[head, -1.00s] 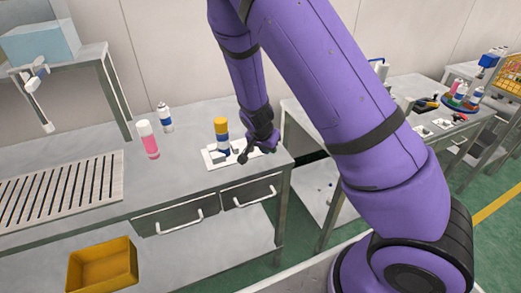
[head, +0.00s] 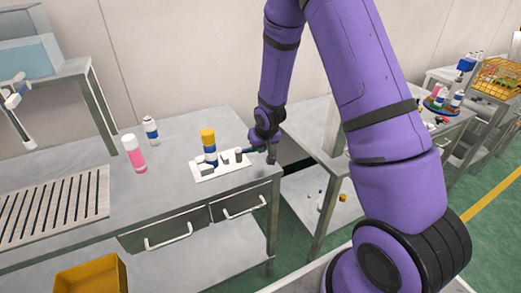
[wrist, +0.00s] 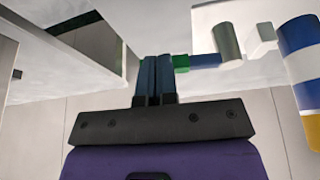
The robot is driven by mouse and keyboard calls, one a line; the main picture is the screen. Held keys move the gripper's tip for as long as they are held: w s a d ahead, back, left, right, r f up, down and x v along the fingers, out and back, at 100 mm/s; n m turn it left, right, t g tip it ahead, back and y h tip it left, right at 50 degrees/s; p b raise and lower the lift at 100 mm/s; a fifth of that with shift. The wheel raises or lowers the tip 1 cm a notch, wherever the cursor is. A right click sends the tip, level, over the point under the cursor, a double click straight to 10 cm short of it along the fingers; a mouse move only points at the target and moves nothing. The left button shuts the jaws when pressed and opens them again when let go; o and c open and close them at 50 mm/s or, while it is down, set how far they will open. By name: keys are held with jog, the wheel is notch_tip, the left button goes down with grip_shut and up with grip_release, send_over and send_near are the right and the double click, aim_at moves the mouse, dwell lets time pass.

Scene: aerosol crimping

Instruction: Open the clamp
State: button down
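The clamp, on a white plate (head: 205,178) with small grey parts, lies near the right end of the steel table. A can (head: 209,146) with a yellow cap and blue and white bands stands upright at the clamp; it also shows at the right of the wrist view (wrist: 301,65). My gripper (head: 271,157) is low at the plate's right side. In the wrist view my gripper's fingers (wrist: 156,60) are nearly together. A dark blue lever (wrist: 204,61) with a green end (wrist: 181,63) runs from a grey cylinder (wrist: 228,42) to the fingers. Whether they pinch it is unclear.
A pink bottle (head: 135,156) and a white-blue can (head: 151,130) stand left of the clamp. A slotted rack (head: 55,205) lies further left. A gap separates this table from the bench (head: 313,128) at right. A yellow bin (head: 92,276) is below.

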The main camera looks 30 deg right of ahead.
jog(key=shift+w+d, duration=0.15)
jog(key=shift+w, duration=0.2)
jog(key=shift+w+d, duration=0.1)
jog(key=shift+w, duration=0.05)
dwell(0.4)
